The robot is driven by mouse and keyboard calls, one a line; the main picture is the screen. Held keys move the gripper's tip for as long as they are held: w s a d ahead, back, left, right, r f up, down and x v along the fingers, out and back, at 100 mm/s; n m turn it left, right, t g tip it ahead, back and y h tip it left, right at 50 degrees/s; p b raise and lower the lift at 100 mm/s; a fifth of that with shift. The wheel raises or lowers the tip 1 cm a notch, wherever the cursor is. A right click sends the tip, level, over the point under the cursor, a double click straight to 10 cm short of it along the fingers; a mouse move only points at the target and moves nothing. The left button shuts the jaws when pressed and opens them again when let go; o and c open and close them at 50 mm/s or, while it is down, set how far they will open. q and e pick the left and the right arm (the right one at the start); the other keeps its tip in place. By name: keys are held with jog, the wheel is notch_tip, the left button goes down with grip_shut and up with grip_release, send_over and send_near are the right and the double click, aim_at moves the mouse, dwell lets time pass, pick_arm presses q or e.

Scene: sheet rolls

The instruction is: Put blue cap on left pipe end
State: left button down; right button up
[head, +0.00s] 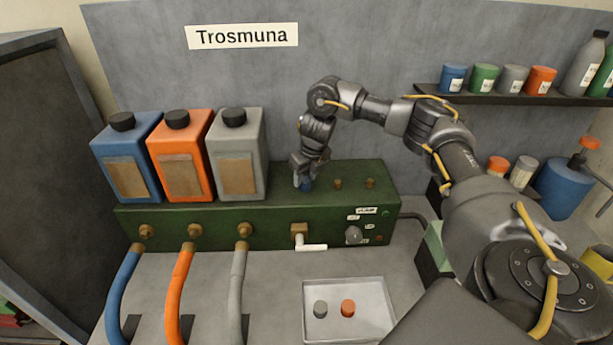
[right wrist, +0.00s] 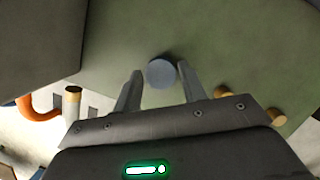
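The blue cap (head: 307,185) sits at the left of the row of pipe ends on top of the green box (head: 262,222). It appears upright on the left pipe end, which it hides. My right gripper (head: 306,168) is directly above it, pointing down. In the right wrist view the cap (right wrist: 161,73) is between the fingertips of my right gripper (right wrist: 160,75), with a narrow gap beside the left finger, so the gripper looks slightly open around it. The other brass pipe ends, middle (head: 338,184) and right (head: 370,183), are bare. My left gripper is not in view.
A tray (head: 375,290) in front holds a grey cap (head: 320,309) and an orange cap (head: 348,308). Blue, orange and grey canisters (head: 237,155) stand left of my gripper. A white-handled valve (head: 311,246) sticks out in front. A shelf (head: 510,98) hangs at the back right.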

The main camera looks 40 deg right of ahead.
jog(key=shift+o, duration=1.4)
jog(key=shift+r, duration=0.15)
jog(key=p+v, duration=0.1)
jog(key=v, duration=0.9)
jog(key=shift+r+p, duration=0.3)
jog(key=shift+p, duration=0.05)
jog(key=shift+s, duration=0.15)
